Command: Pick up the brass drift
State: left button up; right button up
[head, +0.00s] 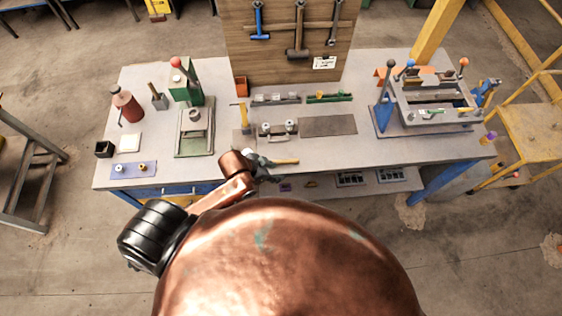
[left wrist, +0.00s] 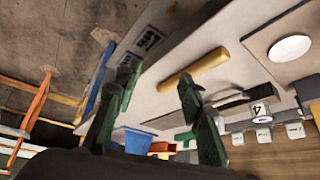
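The brass drift (head: 286,161), a short yellow rod, lies near the front edge of the workbench, just right of my left gripper (head: 262,160) in the head view. In the left wrist view the drift (left wrist: 193,70) lies on the grey bench top, beyond the fingertips and toward the right finger. My left gripper (left wrist: 158,76) has its green fingers spread apart with nothing between them. Whether a finger touches the drift I cannot tell. My right gripper does not show.
The grey bench top (head: 385,150) has a dark mat (head: 328,125) behind the drift. A green press (head: 190,85) stands left and a large fixture (head: 435,95) right. A tool board (head: 285,60) rises at the back. The bench front right of the drift is clear.

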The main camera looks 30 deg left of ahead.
pick_arm(q)
jog(key=w+d+m+g+h, duration=0.1)
jog(key=w+d+m, duration=0.1)
jog(key=d+m, duration=0.1)
jog(key=m+g, duration=0.2)
send_near(281, 162)
jog(key=s+a+f, duration=0.1)
jog(key=s+a, duration=0.1)
jog(key=a, duration=0.2)
jog(key=shift+y, duration=0.3)
jog(key=x, duration=0.7)
jog(key=shift+w+d+f+p, duration=0.1)
jog(key=shift+d+f+p, duration=0.15)
jog(key=shift+p, duration=0.15)
jog(key=shift+r, duration=0.1)
jog(key=shift+c, duration=0.3)
grip_shut()
